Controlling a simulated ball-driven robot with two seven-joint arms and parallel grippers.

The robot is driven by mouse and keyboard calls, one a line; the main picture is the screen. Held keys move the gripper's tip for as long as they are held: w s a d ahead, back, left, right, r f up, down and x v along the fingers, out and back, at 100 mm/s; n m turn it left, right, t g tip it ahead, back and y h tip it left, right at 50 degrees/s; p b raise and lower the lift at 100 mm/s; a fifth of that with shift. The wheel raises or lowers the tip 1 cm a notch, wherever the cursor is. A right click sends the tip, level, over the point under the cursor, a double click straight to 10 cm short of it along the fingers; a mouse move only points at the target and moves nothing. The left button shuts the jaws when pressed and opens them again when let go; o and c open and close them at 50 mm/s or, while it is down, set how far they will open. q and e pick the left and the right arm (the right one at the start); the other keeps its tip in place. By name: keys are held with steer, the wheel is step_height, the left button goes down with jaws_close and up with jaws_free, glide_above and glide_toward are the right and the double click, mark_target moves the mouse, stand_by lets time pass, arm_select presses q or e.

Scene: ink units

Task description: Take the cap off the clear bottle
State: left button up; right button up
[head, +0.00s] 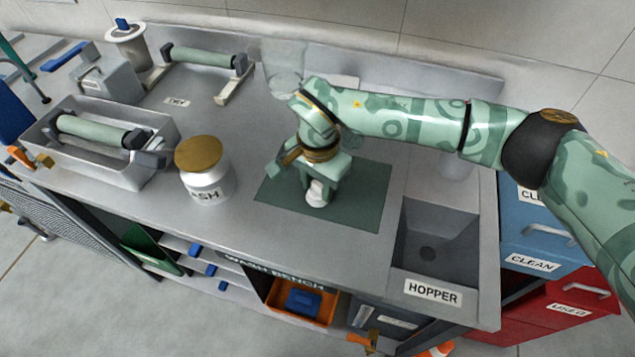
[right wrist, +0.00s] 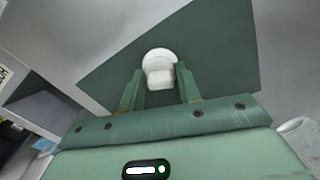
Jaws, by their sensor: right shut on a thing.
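My right gripper (head: 318,188) points down over the dark green mat (head: 365,212). It is shut on a small white piece (head: 317,194), low over the mat. In the right wrist view this white piece (right wrist: 158,66) sits between the two green fingers, with a rounded end and a blockier part. I cannot tell whether it is the cap alone or part of a capped bottle. A clear, see-through vessel (head: 283,62) stands at the back of the bench, partly behind my right arm. Another faint clear vessel (head: 457,163) stands behind the sink. My left gripper is not in view.
A white jar (head: 207,186) with a gold lid stands left of the mat. A grey tray (head: 105,165) with a roller is farther left, and a second roller (head: 205,57) lies behind. The hopper sink (head: 435,235) is right of the mat. The mat's front part is clear.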

mark_target(318, 185)
steer(key=o, duration=1)
steer(key=shift+o, duration=0.2)
step_height(318, 185, up, 12)
steer(key=p, duration=0.2)
steer(key=shift+s, duration=0.1)
